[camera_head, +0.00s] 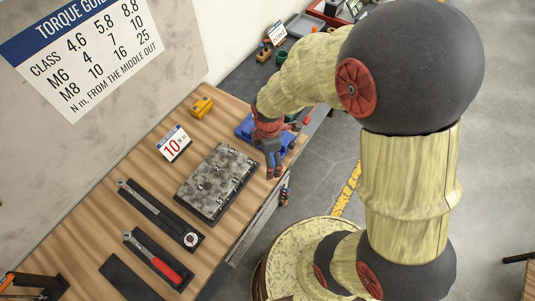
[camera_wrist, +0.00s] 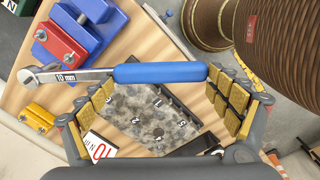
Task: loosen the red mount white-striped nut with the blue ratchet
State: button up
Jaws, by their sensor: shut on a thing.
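My gripper (camera_wrist: 162,80) is shut on the blue handle (camera_wrist: 160,72) of the ratchet marked "10 mm". It also shows in the head view (camera_head: 273,172), over the bench's right edge. In the wrist view the ratchet's metal shaft runs left to its round head (camera_wrist: 26,76). The red mount (camera_wrist: 61,43) is a red block with bolt heads beside a blue fixture (camera_wrist: 88,22). The ratchet head appears between the red mount and a yellow block (camera_wrist: 36,118). I cannot make out a white stripe on any nut or tell whether the head touches anything.
A speckled plate (camera_head: 216,180) with numbered spots lies on the wooden bench (camera_head: 95,205). A "10 N m" card (camera_head: 174,143) stands behind it. A wrench (camera_head: 150,205) and a red-handled tool (camera_head: 155,260) lie on dark holders, beside an empty dark holder (camera_head: 128,279).

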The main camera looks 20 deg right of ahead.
jog(key=shift+f+b, duration=0.45)
jog(key=shift+f, duration=0.45)
jog(key=w+a+m, duration=1.2)
jog(key=a, duration=0.3)
jog(key=shift+w+a+r+m+b, duration=0.25)
jog(key=shift+w+r+m+b, duration=0.05)
jog(key=shift+w+r, duration=0.1)
jog(key=shift+s+f+b, duration=0.15)
jog(key=shift+f+b, duration=0.55)
jog(key=shift+f, duration=0.55)
